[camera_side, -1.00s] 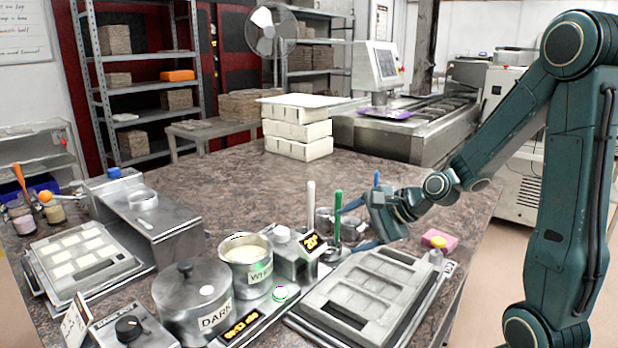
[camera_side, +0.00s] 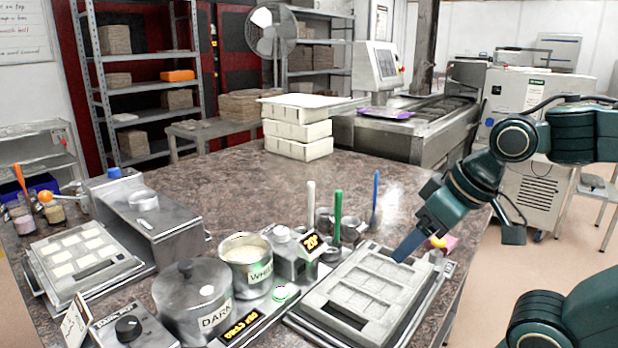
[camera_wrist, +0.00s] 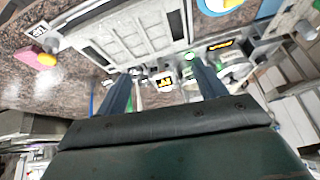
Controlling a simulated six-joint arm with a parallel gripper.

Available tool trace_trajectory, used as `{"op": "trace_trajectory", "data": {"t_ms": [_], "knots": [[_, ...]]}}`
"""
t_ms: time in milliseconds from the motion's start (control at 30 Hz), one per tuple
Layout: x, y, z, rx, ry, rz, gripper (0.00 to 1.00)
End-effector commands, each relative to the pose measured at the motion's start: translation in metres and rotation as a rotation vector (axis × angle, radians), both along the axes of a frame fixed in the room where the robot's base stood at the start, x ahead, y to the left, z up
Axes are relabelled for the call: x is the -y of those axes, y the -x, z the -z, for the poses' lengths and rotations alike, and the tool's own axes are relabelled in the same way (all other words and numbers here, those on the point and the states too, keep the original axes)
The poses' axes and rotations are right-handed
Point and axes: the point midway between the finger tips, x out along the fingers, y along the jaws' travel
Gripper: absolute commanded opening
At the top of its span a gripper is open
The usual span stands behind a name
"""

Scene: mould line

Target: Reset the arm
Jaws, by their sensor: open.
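My gripper (camera_side: 408,246) is over the right edge of the grey mould tray (camera_side: 318,304) in the side view, with its blue fingers pointing down and left. In the wrist view the two fingers of my gripper (camera_wrist: 162,90) stand well apart with nothing held between them. The mould tray (camera_wrist: 138,40) shows beyond the fingertips there. Whether a fingertip touches the tray cannot be told.
Upright white, green (camera_side: 338,215) and blue (camera_side: 375,200) handled tools stand behind the tray. A pink block (camera_side: 447,243) lies near the right table edge. The DARK pot (camera_side: 193,300) and WHITE pot (camera_side: 246,262) stand left.

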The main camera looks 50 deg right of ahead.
Motion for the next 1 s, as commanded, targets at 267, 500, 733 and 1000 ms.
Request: {"op": "trace_trajectory", "data": {"t_ms": [267, 500, 733, 1000], "knots": [[-0.001, 0.019, -0.006, -0.014, 0.057, -0.09, 0.7], [-0.001, 0.019, -0.005, -0.015, 0.058, -0.089, 0.7], [-0.001, 0.018, -0.005, -0.015, 0.056, -0.088, 0.7], [-0.001, 0.018, -0.005, -0.015, 0.056, -0.088, 0.7]]}}
